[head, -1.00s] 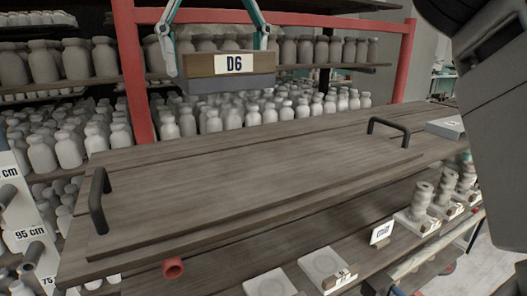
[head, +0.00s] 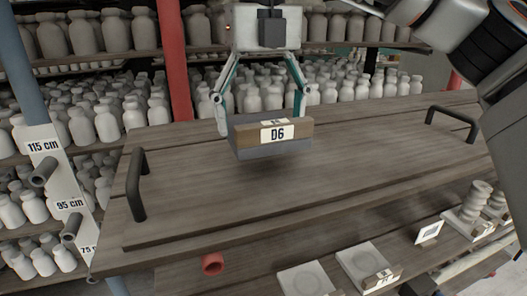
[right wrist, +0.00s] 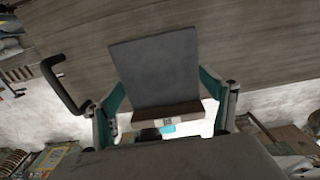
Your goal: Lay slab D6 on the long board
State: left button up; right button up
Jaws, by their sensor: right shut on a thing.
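Slab D6 (head: 248,149) is a flat grey slab with a wooden strip along its near edge, labelled D6. It also shows in the right wrist view (right wrist: 156,68). My right gripper (head: 261,118) is shut on it from its two sides and holds it about level. The long board (head: 370,163) is a brown plank with a black handle at each end. The slab hangs low over the board's left half, with a dark shadow under it; a small gap seems to remain. The board's surface under the slab is hidden. My left gripper is out of view.
Shelves of pale bottles (head: 340,90) stand behind the board. Black handles rise at the left (head: 137,185) and right (head: 452,120). Small pale tiles (head: 305,279) lie in front, lower. Height-marked pegs (head: 45,170) stand at left. The board's right half is clear.

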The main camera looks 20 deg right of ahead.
aim_at(263, 170)
jog(key=shift+f, duration=3.25)
jog(key=o, duration=1.4)
jog(key=shift+f, duration=0.15)
notch_tip(263, 170, up, 12)
jog(key=shift+r, duration=0.15)
